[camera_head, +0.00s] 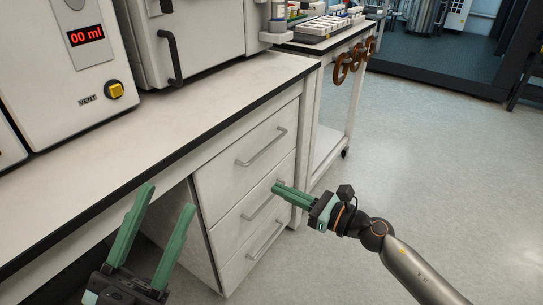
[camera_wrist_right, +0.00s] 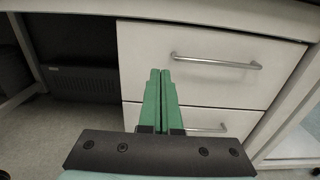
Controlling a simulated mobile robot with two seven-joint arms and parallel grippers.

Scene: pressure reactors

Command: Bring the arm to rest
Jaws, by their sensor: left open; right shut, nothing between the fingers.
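My right gripper (camera_head: 276,188) comes in from the right in the head view and points left at the drawer fronts. Its green fingers are together with nothing between them. In the right wrist view the shut fingers (camera_wrist_right: 160,74) stand in front of the white drawers (camera_wrist_right: 200,55). I cannot tell the exact gap to the drawers. My left gripper (camera_head: 170,197) is at the bottom left of the head view, with its two green fingers spread apart and empty, beside the bench edge.
The white bench (camera_head: 160,105) has a dark front edge. A machine with a red display (camera_head: 87,36) and a yellow button (camera_head: 116,90) stands on it. Drawer handles (camera_head: 262,147) stick out near my right gripper. A white cart (camera_head: 335,45) stands behind. The floor (camera_head: 430,170) at right is clear.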

